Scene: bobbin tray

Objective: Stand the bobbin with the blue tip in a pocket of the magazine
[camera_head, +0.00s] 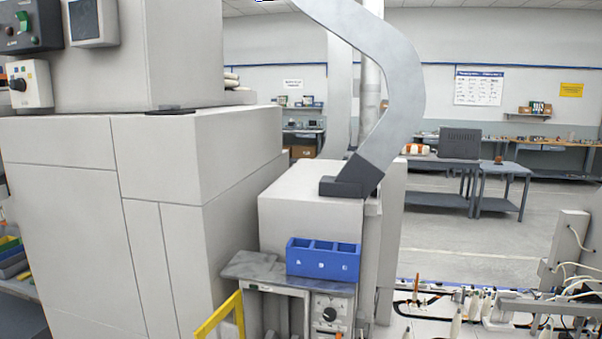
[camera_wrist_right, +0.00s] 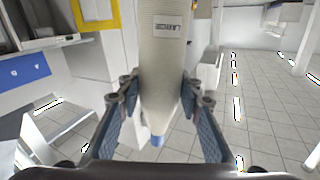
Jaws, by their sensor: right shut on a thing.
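The bobbin (camera_wrist_right: 162,50) is a pale, tapered cone with an upside-down label and a blue tip (camera_wrist_right: 157,141). In the right wrist view my right gripper (camera_wrist_right: 158,92) is shut on it, one finger on each side. My left gripper is in neither view.
The grey shelf (camera_head: 250,268) juts from a machine beside a tall grey cabinet (camera_head: 70,220). A yellow frame (camera_head: 220,317) stands below the shelf's left end. Rails with several upright bobbins (camera_head: 474,303) lie at the lower right. Open floor lies beyond.

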